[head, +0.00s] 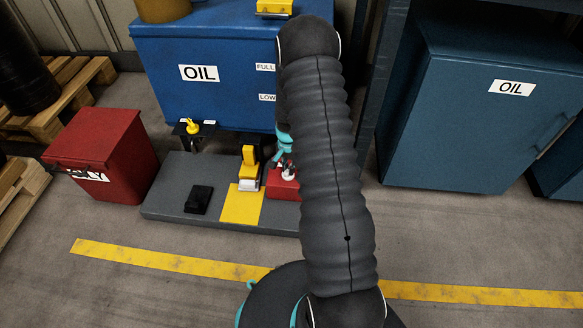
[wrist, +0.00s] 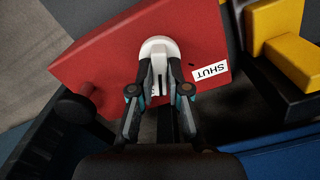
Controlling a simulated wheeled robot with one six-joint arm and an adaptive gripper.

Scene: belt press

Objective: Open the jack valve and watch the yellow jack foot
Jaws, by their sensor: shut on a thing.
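A red valve block (head: 281,189) stands on the grey base plate, partly hidden by my arm in the head view. In the wrist view the red block (wrist: 110,57) bears a white label reading SHUT (wrist: 210,72). A white valve handle (wrist: 158,46) sits on the block, to the left of the label. My gripper (wrist: 161,77) is shut on this handle, one finger on each side. My gripper (head: 285,160) also shows beside my arm in the head view. The yellow jack foot (head: 249,159) stands left of the red block; a yellow part shows at the wrist view's right edge (wrist: 296,62).
A blue oil tank (head: 215,95) with FULL and LOW labels stands behind. A grey base plate (head: 165,205) carries a black pedal-like block (head: 198,200) and a yellow patch (head: 240,207). A red bin (head: 105,155) stands left, a blue cabinet (head: 455,120) right. The front floor is clear.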

